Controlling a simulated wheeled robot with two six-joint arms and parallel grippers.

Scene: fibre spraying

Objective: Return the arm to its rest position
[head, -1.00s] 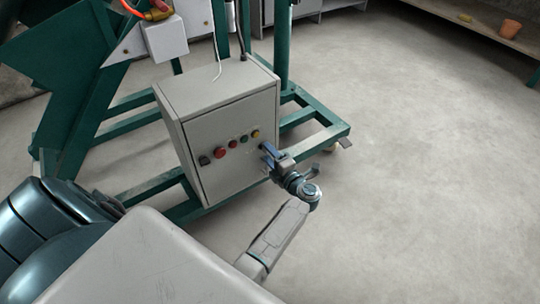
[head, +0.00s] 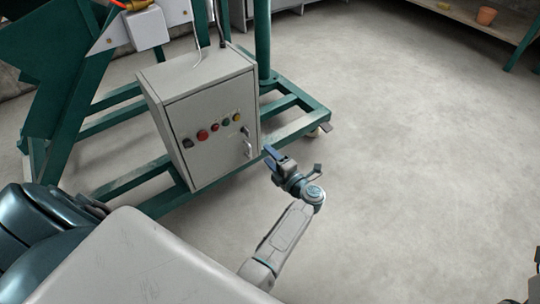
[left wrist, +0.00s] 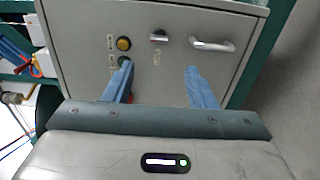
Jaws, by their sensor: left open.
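My left gripper (head: 270,156) is open and empty in the head view, just right of the grey control box (head: 212,140). In the left wrist view its two blue fingers (left wrist: 158,85) are spread apart in front of the box's door (left wrist: 90,30). No contact with the box can be made out. My left forearm reaches up to it from the bottom middle of the head view.
The box door carries a row of coloured buttons (head: 203,134), a small knob (left wrist: 159,37) and a handle (left wrist: 212,45). The box stands on a green steel frame (head: 130,180). Bare concrete floor (head: 410,160) lies to the right. A bench (head: 500,22) with an orange pot (head: 487,16) stands at the far right.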

